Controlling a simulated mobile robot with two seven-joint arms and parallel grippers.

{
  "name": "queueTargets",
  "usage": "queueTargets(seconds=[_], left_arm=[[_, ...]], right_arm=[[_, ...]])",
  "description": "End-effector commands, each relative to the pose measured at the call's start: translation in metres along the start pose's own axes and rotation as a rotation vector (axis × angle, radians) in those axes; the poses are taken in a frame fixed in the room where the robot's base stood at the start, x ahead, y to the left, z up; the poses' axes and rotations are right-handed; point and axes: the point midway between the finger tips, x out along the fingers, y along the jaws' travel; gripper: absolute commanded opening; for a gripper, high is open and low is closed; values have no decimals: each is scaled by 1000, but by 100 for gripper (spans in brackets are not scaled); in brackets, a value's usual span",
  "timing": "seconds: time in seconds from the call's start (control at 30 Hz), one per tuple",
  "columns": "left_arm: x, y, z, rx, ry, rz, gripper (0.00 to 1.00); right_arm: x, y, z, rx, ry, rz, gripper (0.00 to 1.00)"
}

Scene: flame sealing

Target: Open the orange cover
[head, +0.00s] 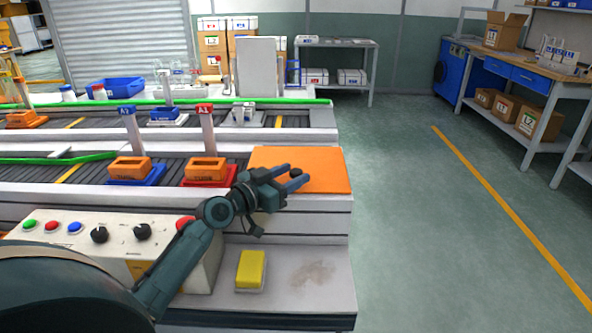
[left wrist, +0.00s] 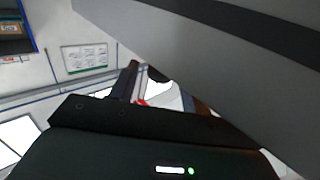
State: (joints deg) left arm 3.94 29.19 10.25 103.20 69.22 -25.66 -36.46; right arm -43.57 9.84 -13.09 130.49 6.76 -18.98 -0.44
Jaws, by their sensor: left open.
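The orange cover (head: 328,176) is a flat square lid lying on the right end of the near conveyor unit, and it appears closed. A small dark knob (head: 296,173) shows on its left part. My left gripper (head: 298,178) is open, with its two blue-grey fingers reaching right over the cover, one on either side of the knob in the picture. I cannot tell whether they touch it. The left wrist view shows mostly dark gripper housing, a grey surface and the wall; the cover cannot be made out there. My right gripper is not in view.
A yellow sponge-like block (head: 250,270) sits on the lower front ledge (head: 318,292). A control panel (head: 120,243) with buttons and knobs lies under my left arm. Orange bins (head: 206,170) stand on the conveyor to the left. Open floor (head: 420,230) lies to the right.

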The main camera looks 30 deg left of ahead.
Motion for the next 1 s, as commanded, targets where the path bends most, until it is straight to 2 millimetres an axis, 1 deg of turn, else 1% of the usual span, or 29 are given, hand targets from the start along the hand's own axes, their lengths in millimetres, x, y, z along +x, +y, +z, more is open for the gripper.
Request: queueTargets(seconds=[0.03,0.1,0.2,0.5,1.0], left_arm=[[7,0,-1,-2,1,-1,47],[14,0,-1,-2,1,-2,47],[19,0,0,0,0,-1,47],[21,0,1,1,-1,0,46],[21,0,1,0,-1,-1,5]], right_arm=[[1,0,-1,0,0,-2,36],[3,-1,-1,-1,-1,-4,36],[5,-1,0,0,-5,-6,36],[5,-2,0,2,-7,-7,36],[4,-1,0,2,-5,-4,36]])
